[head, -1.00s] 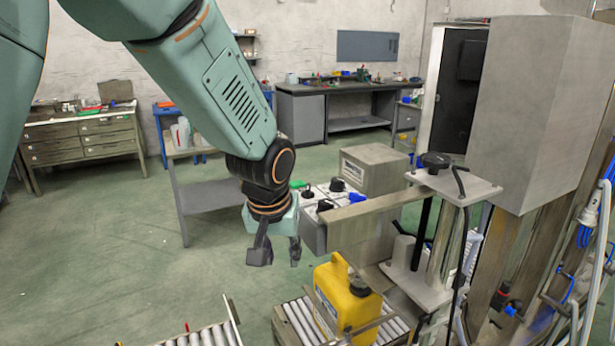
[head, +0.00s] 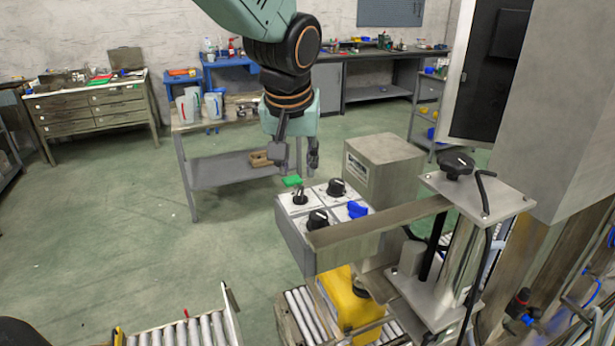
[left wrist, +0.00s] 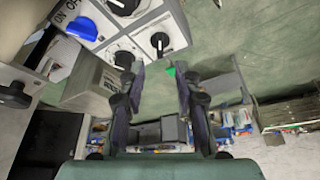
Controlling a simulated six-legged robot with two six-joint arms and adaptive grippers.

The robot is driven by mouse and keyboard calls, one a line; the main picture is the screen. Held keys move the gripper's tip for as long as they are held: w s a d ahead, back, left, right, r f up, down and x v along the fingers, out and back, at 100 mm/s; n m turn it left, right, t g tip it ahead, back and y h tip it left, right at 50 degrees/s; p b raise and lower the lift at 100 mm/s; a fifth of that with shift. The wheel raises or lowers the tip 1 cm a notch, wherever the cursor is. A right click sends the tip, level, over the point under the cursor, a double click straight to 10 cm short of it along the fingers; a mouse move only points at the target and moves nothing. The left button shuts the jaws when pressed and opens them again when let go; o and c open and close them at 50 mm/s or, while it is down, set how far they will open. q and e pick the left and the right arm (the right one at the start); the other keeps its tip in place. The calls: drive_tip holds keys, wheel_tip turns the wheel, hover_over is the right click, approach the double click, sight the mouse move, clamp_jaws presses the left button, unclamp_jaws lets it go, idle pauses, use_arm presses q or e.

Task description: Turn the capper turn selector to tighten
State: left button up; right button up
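The control box (head: 292,237) has a white top plate with several selectors. Black knobs with white pointer marks sit at the back right (head: 337,187) and front (head: 317,219). I cannot tell which one is the turn selector. My left gripper (head: 297,163) points down above the box's far edge, open, empty and apart from the knobs. My right gripper is not in view.
A grey box (head: 385,170) stands right behind the panel. A metal beam (head: 380,220) crosses in front, joined to a post stand (head: 470,190). A yellow canister (head: 350,305) sits below on rollers. A shelf table (head: 230,170) stands behind; open floor lies left.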

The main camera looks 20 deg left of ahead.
sight(300, 190)
use_arm(q)
drive_tip(key=shift+w+f, duration=0.2)
drive_tip(key=shift+f, duration=0.15)
drive_tip(key=x, duration=0.6)
drive_tip(key=shift+w+a+f, duration=0.1)
drive_tip(key=shift+a+f, duration=0.05)
drive_tip(key=shift+f, duration=0.15)
drive_tip(key=shift+s+r, duration=0.25)
drive_tip(key=shift+s, duration=0.15)
drive_tip(key=shift+w+f, duration=0.25)
drive_tip(key=shift+w, duration=0.15)
drive_tip(key=c, duration=0.5)
drive_tip(key=shift+w, duration=0.1)
drive_tip(key=shift+c, duration=0.6)
clamp_jaws()
